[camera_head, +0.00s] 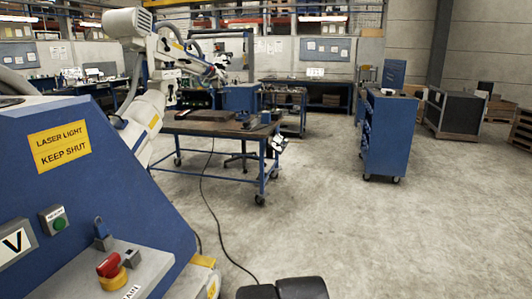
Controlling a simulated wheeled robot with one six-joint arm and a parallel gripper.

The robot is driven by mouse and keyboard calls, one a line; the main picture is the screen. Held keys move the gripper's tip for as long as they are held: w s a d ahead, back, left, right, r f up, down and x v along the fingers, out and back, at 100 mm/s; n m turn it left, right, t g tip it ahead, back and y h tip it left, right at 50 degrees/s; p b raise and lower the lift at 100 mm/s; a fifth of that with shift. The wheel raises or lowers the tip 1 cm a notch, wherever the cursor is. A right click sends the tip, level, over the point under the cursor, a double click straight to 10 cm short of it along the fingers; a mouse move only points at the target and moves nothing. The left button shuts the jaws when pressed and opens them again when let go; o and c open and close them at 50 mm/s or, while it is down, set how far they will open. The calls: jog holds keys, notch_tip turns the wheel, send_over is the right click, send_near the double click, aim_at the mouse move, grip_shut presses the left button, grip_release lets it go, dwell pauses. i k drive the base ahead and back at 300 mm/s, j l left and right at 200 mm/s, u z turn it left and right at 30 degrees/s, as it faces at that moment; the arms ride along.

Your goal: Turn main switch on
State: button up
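The main switch is a red rotary knob on a yellow base (109,268). It sits on a grey sloped plate (140,265) at the lower left. Part of a label ending in "AIN" shows below it, cut by the frame's bottom edge. I cannot tell from the knob whether it is on or off. A blue padlock-like piece (100,228) stands on the plate just behind the knob.
A blue cabinet (90,170) with a yellow laser-light sign and a green button (58,222) fills the left. A white jointed arm (150,105) stands behind it. A workbench (215,127) and blue tool cart (388,135) stand farther back. Open floor lies right; a black cable crosses it.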

aim_at(109, 269)
jog(key=u, duration=1.35)
